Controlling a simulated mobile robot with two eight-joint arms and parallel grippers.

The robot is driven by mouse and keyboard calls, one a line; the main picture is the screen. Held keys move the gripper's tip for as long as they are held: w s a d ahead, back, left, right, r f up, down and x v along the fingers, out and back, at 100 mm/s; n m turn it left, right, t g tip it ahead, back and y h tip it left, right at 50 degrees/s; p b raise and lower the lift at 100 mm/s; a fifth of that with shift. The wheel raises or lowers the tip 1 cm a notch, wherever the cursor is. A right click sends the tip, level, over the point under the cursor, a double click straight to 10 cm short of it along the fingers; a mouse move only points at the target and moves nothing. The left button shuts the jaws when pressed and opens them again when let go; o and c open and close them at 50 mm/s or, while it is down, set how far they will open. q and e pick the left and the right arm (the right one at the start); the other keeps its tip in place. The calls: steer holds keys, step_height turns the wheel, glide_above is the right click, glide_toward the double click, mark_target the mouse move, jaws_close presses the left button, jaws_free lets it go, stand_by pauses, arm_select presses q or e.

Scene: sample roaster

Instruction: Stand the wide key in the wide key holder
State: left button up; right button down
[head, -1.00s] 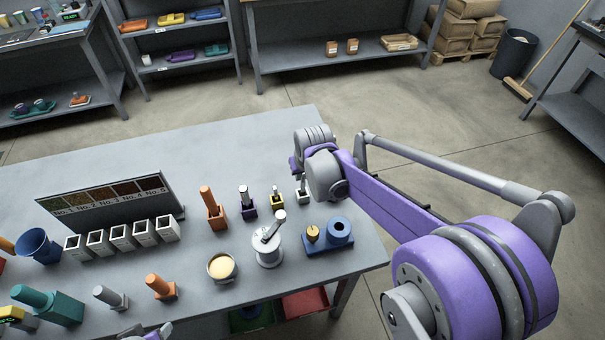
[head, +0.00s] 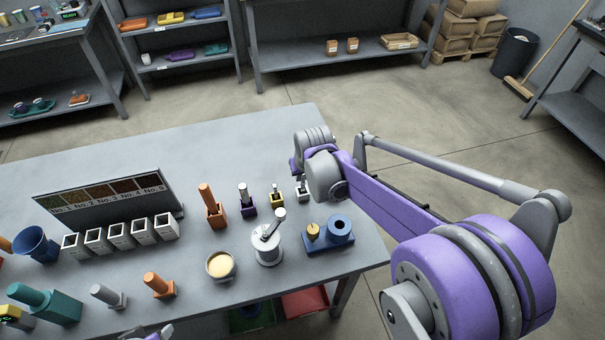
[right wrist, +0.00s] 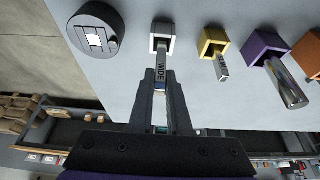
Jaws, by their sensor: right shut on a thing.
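The wide key (right wrist: 162,69) is a grey bar marked "WIDE". My right gripper (right wrist: 160,98) is shut on it. The key's far end meets the mouth of the small white wide key holder (right wrist: 163,31) and appears to enter it; how deep I cannot tell. In the head view the white holder (head: 303,195) stands at the right end of a row, with the key (head: 303,183) above it; my arm hides much of the right gripper. A grey and purple part of my left arm shows at the bottom edge; its jaws cannot be made out.
Beside the white holder stand a yellow holder (head: 277,199) with a key, a purple holder (head: 248,207) and an orange holder (head: 216,217). A grey pot with a lever (head: 268,250) and a blue block (head: 329,236) stand nearer. A dark round piece (right wrist: 96,30) lies near the white holder.

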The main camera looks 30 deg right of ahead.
steer(key=shift+f+b, duration=0.9)
steer(key=shift+f, duration=0.55)
steer(key=c, duration=0.8)
jaws_free()
steer(key=shift+r, duration=0.1)
steer(key=p+v, duration=0.1)
steer(key=v, duration=0.9)
steer(key=shift+s+r, duration=0.15)
steer(key=shift+r, duration=0.25)
steer(key=shift+s, duration=0.1)
